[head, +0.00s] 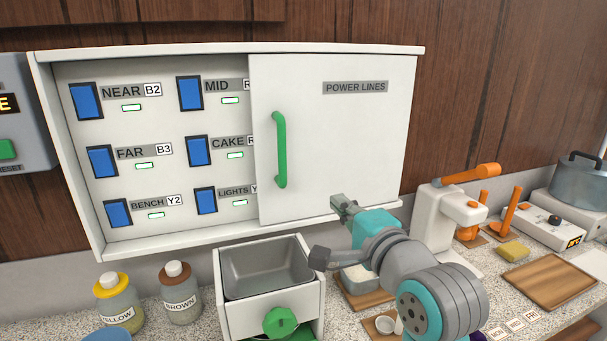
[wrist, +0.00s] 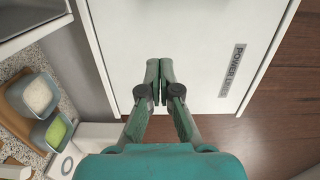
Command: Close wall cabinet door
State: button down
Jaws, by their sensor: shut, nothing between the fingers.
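The white wall cabinet (head: 45,150) hangs on the wood wall. Its white door (head: 350,140), labelled POWER LINES, covers the right half; the left half is open and shows blue switches. The door carries a green vertical handle (head: 281,150) near its left edge. My gripper (head: 338,203) is shut and empty, in front of the door's lower part, right of and below the handle. In the wrist view my gripper (wrist: 160,64) points at the white door face (wrist: 190,30); the handle is not seen there. I cannot tell whether the fingertips touch the door.
Below stands a white unit with a grey bin (head: 268,270) and green knob (head: 281,321). A white machine with an orange lever (head: 440,225) stands right of my arm. A wooden board (head: 550,275) lies farther right.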

jog(key=r, duration=0.2)
send_near(301, 176)
notch_tip(301, 176, up, 3)
jog(key=w, duration=0.3)
jog(key=a, duration=0.2)
jog(key=s+a, duration=0.1)
jog(key=a, duration=0.1)
jog(key=shift+r, duration=0.2)
jog(key=s+a, duration=0.3)
jog(key=a, duration=0.8)
jog(key=s+a, duration=0.4)
jog(key=a, duration=0.7)
jog(key=s+a, duration=0.3)
jog(key=a, duration=0.8)
jog(key=shift+s, duration=0.35)
jog(key=shift+s+a, duration=0.1)
jog(key=shift+a, duration=0.05)
